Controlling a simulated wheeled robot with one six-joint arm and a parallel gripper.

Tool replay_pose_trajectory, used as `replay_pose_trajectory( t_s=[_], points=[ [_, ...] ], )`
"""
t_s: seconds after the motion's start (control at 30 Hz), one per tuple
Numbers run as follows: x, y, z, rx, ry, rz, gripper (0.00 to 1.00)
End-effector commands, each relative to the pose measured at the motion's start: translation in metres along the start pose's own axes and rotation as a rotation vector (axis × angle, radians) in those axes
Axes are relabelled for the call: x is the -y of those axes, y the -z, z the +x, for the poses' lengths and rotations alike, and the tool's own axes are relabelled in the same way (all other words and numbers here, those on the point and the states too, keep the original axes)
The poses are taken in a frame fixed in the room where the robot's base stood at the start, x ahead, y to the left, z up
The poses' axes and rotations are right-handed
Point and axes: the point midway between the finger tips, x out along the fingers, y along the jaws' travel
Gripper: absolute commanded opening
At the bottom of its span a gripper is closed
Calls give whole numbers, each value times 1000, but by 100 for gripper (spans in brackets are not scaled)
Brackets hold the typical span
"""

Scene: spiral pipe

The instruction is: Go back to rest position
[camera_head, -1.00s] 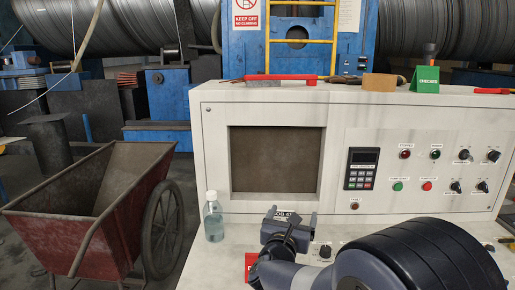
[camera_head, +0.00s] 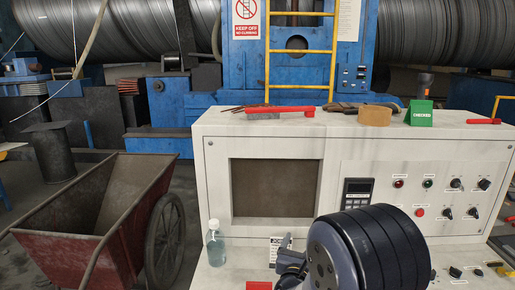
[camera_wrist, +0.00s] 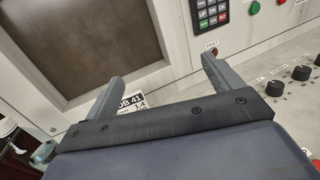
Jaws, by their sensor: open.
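My gripper (camera_wrist: 163,75) is open, with its two fingers spread apart and nothing between them in the wrist view. It is above the desk surface in front of the white control cabinet (camera_head: 265,135). In the head view my gripper (camera_head: 290,264) is low in the middle, partly hidden behind my arm's dark, rounded joint. My arm covers part of the card in the head view (camera_head: 274,250).
A clear bottle (camera_head: 215,244) stands at the desk's left end. Knobs and buttons (camera_head: 446,198) line the cabinet's right side. A red cart (camera_head: 75,255) stands at left.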

Motion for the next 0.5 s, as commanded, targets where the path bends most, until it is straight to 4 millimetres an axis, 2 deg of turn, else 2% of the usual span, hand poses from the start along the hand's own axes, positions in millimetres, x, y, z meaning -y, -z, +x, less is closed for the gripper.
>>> replay_pose_trajectory(
  t_s=[0.03, 0.5],
  points=[
    [3, -5, 0, -4, 0, -3, 87],
    [19, -17, -7, -4, -23, -3, 87]
  ],
)
